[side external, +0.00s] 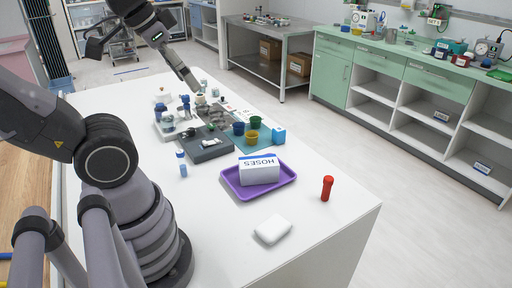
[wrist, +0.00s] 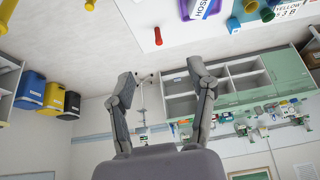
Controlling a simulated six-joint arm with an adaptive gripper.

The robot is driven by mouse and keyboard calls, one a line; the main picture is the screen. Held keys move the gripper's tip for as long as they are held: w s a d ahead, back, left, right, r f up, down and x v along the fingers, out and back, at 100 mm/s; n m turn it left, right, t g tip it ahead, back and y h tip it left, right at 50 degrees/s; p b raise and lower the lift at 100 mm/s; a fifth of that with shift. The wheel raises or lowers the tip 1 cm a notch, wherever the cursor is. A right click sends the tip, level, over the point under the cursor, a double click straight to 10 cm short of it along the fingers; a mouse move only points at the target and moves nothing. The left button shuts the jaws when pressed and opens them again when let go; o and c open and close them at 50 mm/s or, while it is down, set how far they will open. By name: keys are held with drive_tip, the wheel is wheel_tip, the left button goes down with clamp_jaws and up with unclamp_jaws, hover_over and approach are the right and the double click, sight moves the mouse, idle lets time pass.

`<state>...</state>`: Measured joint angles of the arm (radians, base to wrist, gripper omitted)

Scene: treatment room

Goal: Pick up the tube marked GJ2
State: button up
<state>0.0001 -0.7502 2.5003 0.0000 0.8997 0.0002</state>
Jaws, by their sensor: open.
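I cannot read GJ2 on any tube. A red tube (side external: 327,188) stands upright near the table's right edge; it also shows in the wrist view (wrist: 158,36). A small blue-capped tube or bottle (side external: 181,164) stands left of the grey tray. More blue-capped containers (side external: 186,104) stand near a white rack at the table's far part. My gripper (side external: 196,88) is above that far part in the side view, partly hard to make out. In the wrist view its two fingers (wrist: 159,70) are spread wide with nothing between them.
A purple tray (side external: 228,184) holds a white HOSES box (side external: 259,168). A dark grey tray (side external: 212,153), blue and yellow cups (side external: 255,122) and a white block (side external: 273,230) are on the white table (side external: 220,235). Green cabinets (side external: 433,80) stand beyond. The table's near right is mostly clear.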

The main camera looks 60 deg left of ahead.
idle(0.3)
drive_tip(key=w+a+f+m+g+y, duration=0.2)
drive_tip(key=w+a+f+g+y, duration=0.2)
drive_tip(key=f+g, duration=0.3)
drive_tip(key=w+a+f+m+g+y, duration=0.2)
drive_tip(key=w+a+f+g+y, duration=0.25)
drive_tip(key=f, duration=0.45)
drive_tip(key=m+t+y, duration=0.1)
drive_tip(key=m+y, duration=0.8)
drive_tip(key=m, duration=0.2)
approach(183, 159)
drive_tip(key=x, duration=0.6)
drive_tip(key=shift+s+f, duration=0.2)
drive_tip(key=shift+s, duration=0.05)
drive_tip(key=shift+w+r+x, duration=0.1)
drive_tip(key=shift+w+x, duration=0.05)
drive_tip(key=shift+x, duration=1.2)
drive_tip(key=shift+w+r+x, duration=0.15)
drive_tip(key=shift+x, duration=1.15)
drive_tip(key=c, duration=0.9)
